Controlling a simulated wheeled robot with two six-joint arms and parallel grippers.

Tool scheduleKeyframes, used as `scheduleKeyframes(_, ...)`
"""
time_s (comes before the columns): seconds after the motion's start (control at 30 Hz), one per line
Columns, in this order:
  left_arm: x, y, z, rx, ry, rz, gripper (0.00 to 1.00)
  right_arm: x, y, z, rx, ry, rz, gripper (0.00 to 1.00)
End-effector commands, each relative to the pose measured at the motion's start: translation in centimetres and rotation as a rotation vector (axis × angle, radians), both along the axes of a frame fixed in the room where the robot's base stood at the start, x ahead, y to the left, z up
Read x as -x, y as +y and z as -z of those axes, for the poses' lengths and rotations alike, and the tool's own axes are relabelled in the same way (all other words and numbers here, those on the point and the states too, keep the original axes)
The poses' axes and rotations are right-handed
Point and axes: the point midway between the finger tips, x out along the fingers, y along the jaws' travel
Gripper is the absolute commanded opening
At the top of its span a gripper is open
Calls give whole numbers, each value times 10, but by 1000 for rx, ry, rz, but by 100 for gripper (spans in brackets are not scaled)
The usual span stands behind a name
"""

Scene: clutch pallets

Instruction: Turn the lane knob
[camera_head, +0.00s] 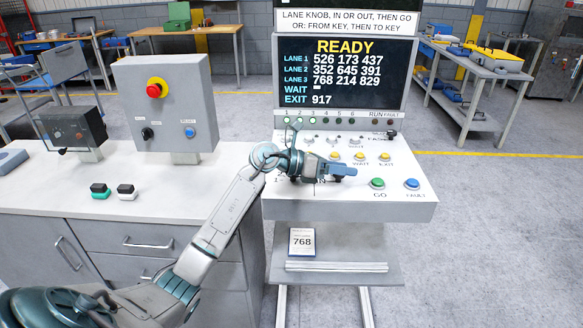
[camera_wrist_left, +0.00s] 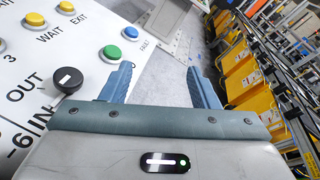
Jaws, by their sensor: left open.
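The black lane knob (camera_wrist_left: 67,80) is on the white panel in the left wrist view, beside the printed OUT and IN labels. It lies just left of the left finger, outside the jaws. My left gripper (camera_wrist_left: 158,72) is open, with nothing between its fingers. In the head view my left gripper (camera_head: 345,172) is over the middle of the console panel (camera_head: 410,208) and hides the knob. The screen (camera_head: 345,75) above reads READY, with three lane rows, WAIT and EXIT 917. My right gripper is not in view.
The green GO button (camera_head: 377,183) and blue FAULT button (camera_head: 412,184) are right of the gripper. Several yellow buttons (camera_head: 360,156) sit behind it. A 768 card (camera_head: 302,241) stands below. A grey box with a red emergency stop (camera_head: 156,88) is at left.

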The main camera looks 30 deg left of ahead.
Motion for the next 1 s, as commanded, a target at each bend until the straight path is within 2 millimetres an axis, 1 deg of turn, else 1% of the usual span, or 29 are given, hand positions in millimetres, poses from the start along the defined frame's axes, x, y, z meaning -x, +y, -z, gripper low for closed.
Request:
scheduleKeyframes(0.03,-6,14,-3,-122,17,12,55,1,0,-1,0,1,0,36)
scheduleKeyframes(0.07,-8,24,-2,-197,36,19,55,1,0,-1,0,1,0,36)
scheduleKeyframes(0.1,-10,39,-1,-295,64,23,55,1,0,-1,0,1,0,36)
scheduleKeyframes(0.17,-11,63,-2,-432,121,25,55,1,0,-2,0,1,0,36)
scheduleKeyframes(0.2,-10,81,-4,-516,161,23,55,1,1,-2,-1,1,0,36)
scheduleKeyframes(0.27,-7,106,-8,-624,228,15,55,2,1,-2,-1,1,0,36)
scheduleKeyframes(0.3,-4,122,-12,-684,272,8,55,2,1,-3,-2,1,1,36)
scheduleKeyframes(0.4,6,155,-22,-794,372,-10,55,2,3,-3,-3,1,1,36)
scheduleKeyframes(0.5,14,175,-29,-855,443,-24,55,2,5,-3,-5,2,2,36)
scheduleKeyframes(0.6,19,183,-30,-879,476,-29,55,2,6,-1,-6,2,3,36)
scheduleKeyframes(0.67,18,183,-26,-882,482,-29,55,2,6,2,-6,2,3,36)
scheduleKeyframes(0.77,15,181,-13,-882,483,-27,55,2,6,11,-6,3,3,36)
scheduleKeyframes(0.83,11,178,-1,-881,483,-26,55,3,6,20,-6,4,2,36)
scheduleKeyframes(0.87,9,177,1,-880,484,-26,55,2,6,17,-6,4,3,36)
scheduleKeyframes(0.9,7,175,4,-879,486,-25,55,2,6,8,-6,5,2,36)
scheduleKeyframes(1.0,1,171,22,-880,486,-24,55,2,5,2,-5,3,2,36)
